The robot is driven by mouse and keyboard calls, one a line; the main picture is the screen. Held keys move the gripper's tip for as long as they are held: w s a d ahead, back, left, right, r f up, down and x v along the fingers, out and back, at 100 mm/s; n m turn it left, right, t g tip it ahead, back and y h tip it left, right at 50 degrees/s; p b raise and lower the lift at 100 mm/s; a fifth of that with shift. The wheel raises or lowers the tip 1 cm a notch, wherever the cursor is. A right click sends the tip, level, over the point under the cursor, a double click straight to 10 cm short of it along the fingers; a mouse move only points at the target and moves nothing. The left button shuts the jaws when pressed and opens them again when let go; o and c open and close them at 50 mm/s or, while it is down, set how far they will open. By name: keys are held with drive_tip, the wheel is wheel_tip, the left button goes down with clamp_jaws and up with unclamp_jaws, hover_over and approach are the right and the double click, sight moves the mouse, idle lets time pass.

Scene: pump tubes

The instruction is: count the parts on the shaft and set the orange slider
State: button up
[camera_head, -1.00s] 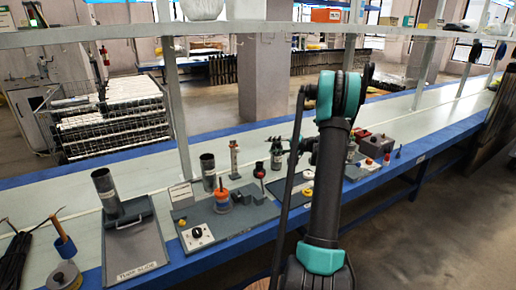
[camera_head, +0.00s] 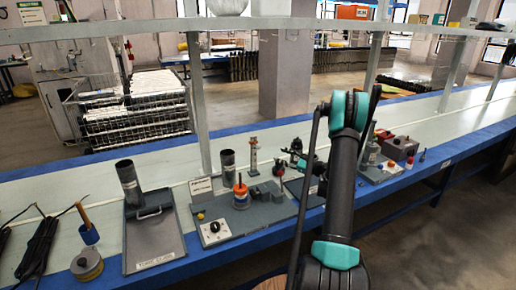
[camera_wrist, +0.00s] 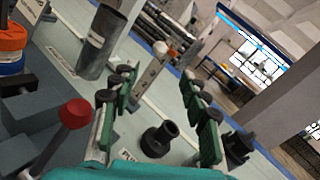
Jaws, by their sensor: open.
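A stack of orange, white and blue parts (camera_head: 240,197) stands on a grey board, with an orange top. Its orange and blue layers show cut off at the left edge of the wrist view (camera_wrist: 11,42); I cannot count the parts surely. A pale upright post (camera_head: 254,155) stands behind it. In the wrist view this post (camera_wrist: 148,75) carries a small orange-red piece (camera_wrist: 160,48) near its top, perhaps the slider. My gripper (camera_wrist: 155,78) is open and empty, its green fingers apart on either side of the post in the picture. In the head view my arm partly hides it.
A red-knobbed lever (camera_wrist: 75,113) is close on the left in the wrist view. A dark grey cylinder (camera_head: 228,163) stands behind the stack. A flat tray (camera_head: 155,240) lies to the left.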

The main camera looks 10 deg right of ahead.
sight(258, 147)
drive_tip(key=x, duration=1.5)
drive_tip(key=shift+c, duration=0.4)
drive_tip(key=shift+f, duration=0.1)
clamp_jaws()
drive_tip(key=shift+a, duration=0.1)
